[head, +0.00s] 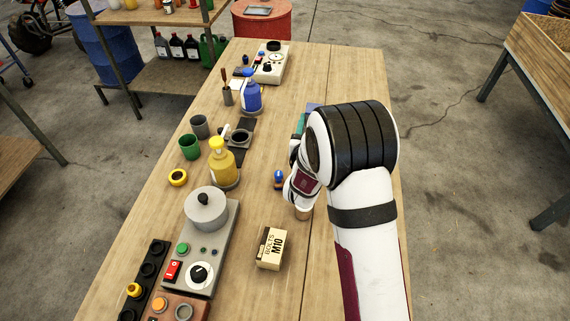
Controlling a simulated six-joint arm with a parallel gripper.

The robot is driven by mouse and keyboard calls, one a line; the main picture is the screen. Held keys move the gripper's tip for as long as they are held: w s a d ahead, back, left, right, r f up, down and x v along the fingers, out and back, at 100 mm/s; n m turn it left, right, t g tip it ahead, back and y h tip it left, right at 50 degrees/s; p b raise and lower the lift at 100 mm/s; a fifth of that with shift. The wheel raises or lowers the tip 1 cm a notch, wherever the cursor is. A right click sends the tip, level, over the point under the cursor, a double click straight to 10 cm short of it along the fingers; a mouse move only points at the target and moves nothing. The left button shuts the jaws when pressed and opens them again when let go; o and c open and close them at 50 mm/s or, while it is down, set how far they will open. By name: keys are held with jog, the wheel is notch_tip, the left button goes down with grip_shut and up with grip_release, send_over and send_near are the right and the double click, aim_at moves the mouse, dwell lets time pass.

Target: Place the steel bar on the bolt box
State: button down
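The bolt box (270,248) is a small cream and black carton marked "BOLTS M10". It sits on the wooden bench near its front, right of the grey control panel. My arm comes in from the lower right and bends over the bench, with its white wrist beyond the bolt box. The fingers of my gripper are hidden behind my own arm, so I cannot tell whether they are open or shut. I cannot make out the steel bar; nothing is seen lying on top of the bolt box.
The grey panel (210,245) with a round pot-like part stands left of the box. A yellow pump bottle (222,163), a blue bottle (251,95), a green cup (190,147) and a yellow ring (178,177) stand farther back. Bare wood (240,290) lies in front of the box.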

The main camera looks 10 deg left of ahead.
jog(key=r+n+y, duration=0.1)
jog(key=r, duration=0.1)
jog(key=r+n+y, duration=0.1)
jog(key=r+y, duration=0.1)
jog(key=w+d+r+n+y, duration=0.1)
jog(key=r+y, duration=0.1)
jog(key=shift+n+g, duration=0.3)
jog(key=shift+n, duration=0.1)
jog(key=s+d+n+g+y, duration=0.4)
jog(key=s+n+g+y, duration=0.3)
jog(key=s, duration=0.6)
jog(key=s+d+n+g+y, duration=0.35)
jog(key=s+n+g, duration=0.4)
jog(key=s, duration=0.65)
jog(key=shift+g+y, duration=0.35)
jog(key=shift+g, duration=0.2)
jog(key=a+f, duration=1.1)
jog(key=shift+a+f, duration=0.2)
jog(key=shift+a, duration=0.1)
jog(key=shift+f, duration=0.2)
jog(key=shift+f, duration=0.1)
jog(key=shift+c, duration=1.7)
grip_release()
